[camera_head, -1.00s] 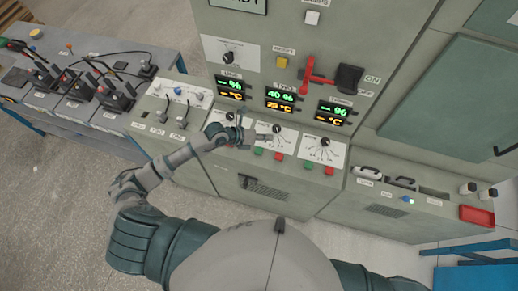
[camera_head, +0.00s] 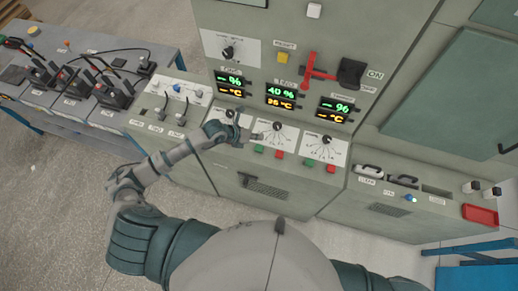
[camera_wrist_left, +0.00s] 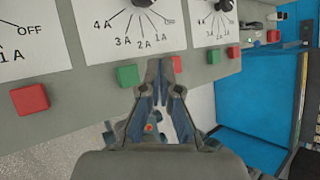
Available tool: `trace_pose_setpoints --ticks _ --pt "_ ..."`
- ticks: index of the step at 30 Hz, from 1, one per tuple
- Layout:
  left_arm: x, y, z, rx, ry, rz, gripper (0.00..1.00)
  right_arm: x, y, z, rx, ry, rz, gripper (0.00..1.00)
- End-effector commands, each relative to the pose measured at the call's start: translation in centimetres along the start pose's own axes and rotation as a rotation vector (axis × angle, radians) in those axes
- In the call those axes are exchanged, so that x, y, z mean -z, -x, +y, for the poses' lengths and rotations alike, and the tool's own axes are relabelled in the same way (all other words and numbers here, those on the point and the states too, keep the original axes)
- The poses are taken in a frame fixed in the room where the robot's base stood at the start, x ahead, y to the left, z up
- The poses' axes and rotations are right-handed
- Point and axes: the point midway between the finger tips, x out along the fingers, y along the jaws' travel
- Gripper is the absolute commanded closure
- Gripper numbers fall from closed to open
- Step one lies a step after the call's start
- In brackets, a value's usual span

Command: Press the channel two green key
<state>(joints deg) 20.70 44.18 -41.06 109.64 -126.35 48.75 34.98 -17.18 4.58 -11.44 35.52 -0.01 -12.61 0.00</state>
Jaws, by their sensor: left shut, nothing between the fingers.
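The channel two green key (camera_head: 259,149) is on the grey console's sloped front, below the middle dial, with the channel two red key (camera_head: 279,154) to its right. My left gripper (camera_head: 256,135) is shut and empty, just above and left of the green key in the head view. In the left wrist view, the green key (camera_wrist_left: 127,75) is left of my shut fingertips (camera_wrist_left: 163,72), apart from them in the picture. The red key (camera_wrist_left: 180,89) there is partly hidden by the right finger. My right gripper is not in view.
The channel three green key (camera_head: 309,163) and red key (camera_head: 329,168) are to the right. The middle dial (camera_head: 277,126) is close to my gripper. A red lever (camera_head: 315,75) stands out from the upright panel. Displays (camera_head: 281,96) are lit above the dials.

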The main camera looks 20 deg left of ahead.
Motion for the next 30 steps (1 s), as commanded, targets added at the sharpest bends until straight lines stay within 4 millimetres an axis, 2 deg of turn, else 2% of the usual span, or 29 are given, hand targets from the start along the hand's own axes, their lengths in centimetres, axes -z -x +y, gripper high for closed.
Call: trace_pose_setpoints --ticks 1,3,10,30 --pt "0.7 -0.9 0.7 -0.001 0.0 0.0 1.0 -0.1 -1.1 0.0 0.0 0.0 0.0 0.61" --pt "1.2 -1.6 1.2 -0.001 0.0 0.0 1.0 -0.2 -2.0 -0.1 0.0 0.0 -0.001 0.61" --pt "2.6 -3.6 2.7 -0.001 0.001 0.0 1.0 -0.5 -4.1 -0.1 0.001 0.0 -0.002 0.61" --pt "2.9 -4.1 3.0 0.0 0.0 0.0 1.0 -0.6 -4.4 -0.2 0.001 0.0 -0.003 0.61"
